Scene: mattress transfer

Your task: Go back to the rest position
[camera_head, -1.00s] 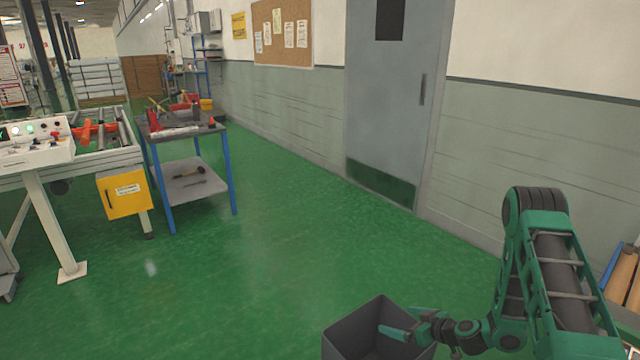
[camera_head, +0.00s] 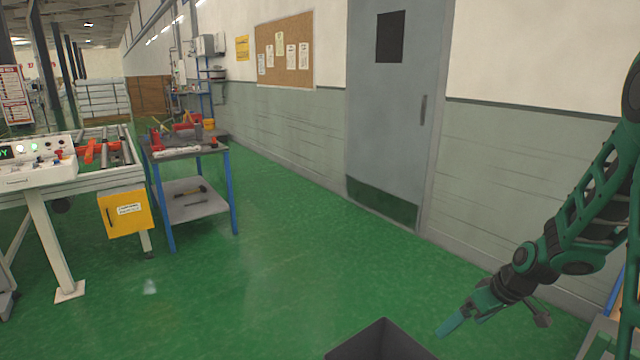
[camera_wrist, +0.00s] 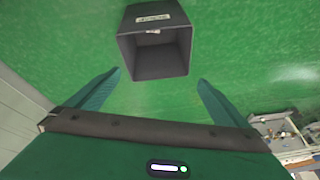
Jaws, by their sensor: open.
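My gripper (camera_head: 462,322) is at the lower right in the head view, above and to the right of a dark grey open bin (camera_head: 382,344). In the wrist view my gripper (camera_wrist: 160,88) has its two green fingers spread wide with nothing between them. The bin (camera_wrist: 186,66) shows beyond the fingertips there. It has a white label on its outer side and its visible inside looks empty. In the head view the bin is cut off by the bottom edge.
A workbench with tools (camera_head: 186,152) and a white-framed conveyor table (camera_head: 72,190) with a yellow box (camera_head: 126,213) stand at the left. A grey door (camera_head: 385,130) is in the back wall. The green floor (camera_head: 270,270) between is clear.

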